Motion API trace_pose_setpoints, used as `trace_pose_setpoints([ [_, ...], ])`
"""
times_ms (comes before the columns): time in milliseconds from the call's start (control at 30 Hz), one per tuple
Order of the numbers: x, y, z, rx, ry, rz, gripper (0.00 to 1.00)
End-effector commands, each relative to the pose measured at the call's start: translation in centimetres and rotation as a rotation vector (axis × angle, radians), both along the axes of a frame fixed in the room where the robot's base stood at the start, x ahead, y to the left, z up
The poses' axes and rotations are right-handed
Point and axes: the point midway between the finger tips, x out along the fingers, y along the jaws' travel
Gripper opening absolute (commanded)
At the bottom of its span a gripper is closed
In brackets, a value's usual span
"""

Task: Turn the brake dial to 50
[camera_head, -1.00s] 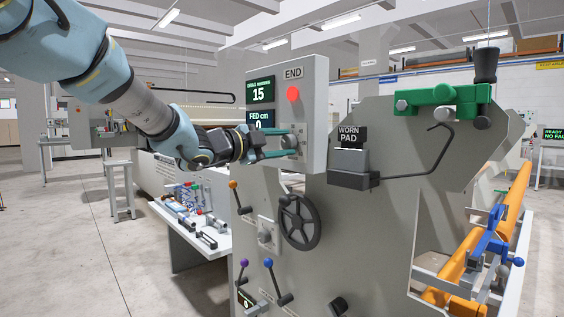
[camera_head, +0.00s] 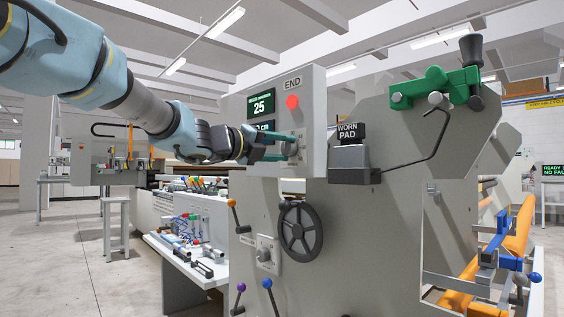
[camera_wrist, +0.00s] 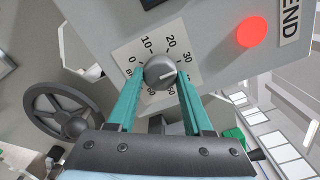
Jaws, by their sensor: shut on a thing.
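The brake dial is a round grey knob on a pale scale plate, centred in the wrist view (camera_wrist: 159,72). The scale shows 0, 10, 20, 30 and higher numbers, partly hidden by the fingers. The knob's light pointer mark lies toward the right of the picture. My gripper (camera_wrist: 161,76) has its two teal fingers on either side of the knob, shut on it. In the head view my gripper (camera_head: 285,147) reaches the grey control box from the left, and the fingers hide much of the dial (camera_head: 297,147). The green display (camera_head: 262,104) above reads 25.
A red button (camera_head: 292,102) sits above the dial, under the END label (camera_head: 292,83). A black handwheel (camera_head: 300,232) and an orange-knobbed lever (camera_head: 236,213) are below. A worn pad box (camera_head: 349,160) is to the right. Open floor lies at left.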

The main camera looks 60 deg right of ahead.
Motion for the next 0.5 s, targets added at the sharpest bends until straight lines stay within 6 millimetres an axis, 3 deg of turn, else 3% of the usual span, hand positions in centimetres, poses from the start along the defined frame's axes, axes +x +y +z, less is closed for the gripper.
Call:
trace_pose_setpoints([
  [500, -0.04, -0.05, -0.66, -0.148, -0.468, -0.002, 0.00],
])
